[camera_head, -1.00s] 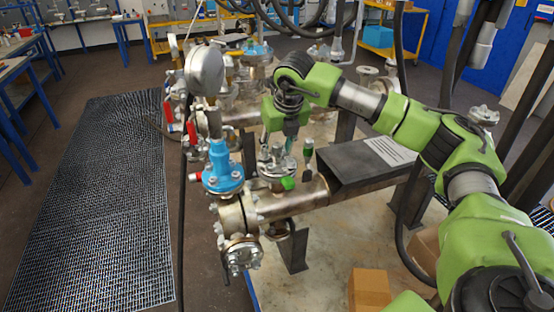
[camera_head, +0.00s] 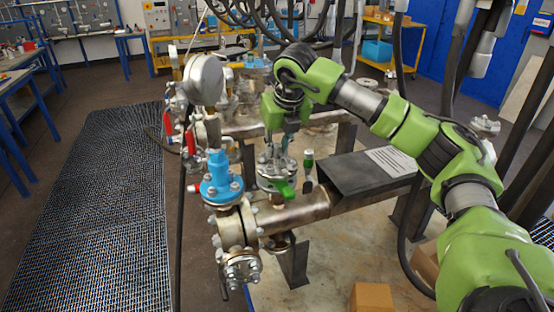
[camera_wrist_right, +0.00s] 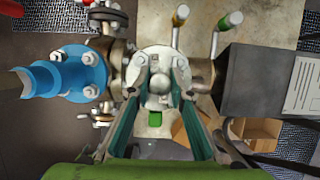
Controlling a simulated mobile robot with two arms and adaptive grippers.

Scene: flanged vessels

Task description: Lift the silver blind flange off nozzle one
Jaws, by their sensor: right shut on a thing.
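The silver blind flange (camera_head: 270,170) sits at the top of the upright nozzle on the near horizontal pipe. In the right wrist view its round bolted face and central knob (camera_wrist_right: 157,68) lie between my fingers. My right gripper (camera_head: 279,152) reaches down from above and is shut on the flange's central part. It also shows in the right wrist view (camera_wrist_right: 160,80), with one finger on each side of the knob. The flange's underside is hidden, so I cannot tell whether there is a gap below it. My left gripper is out of view.
A blue flanged fitting (camera_head: 221,180) stands just left of the flange. A green-tipped lever (camera_head: 308,162) stands close on the right, beside a dark box-shaped cover (camera_head: 365,175). A round silver gauge housing (camera_head: 203,80) rises behind left. A cardboard box (camera_head: 371,297) lies below.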

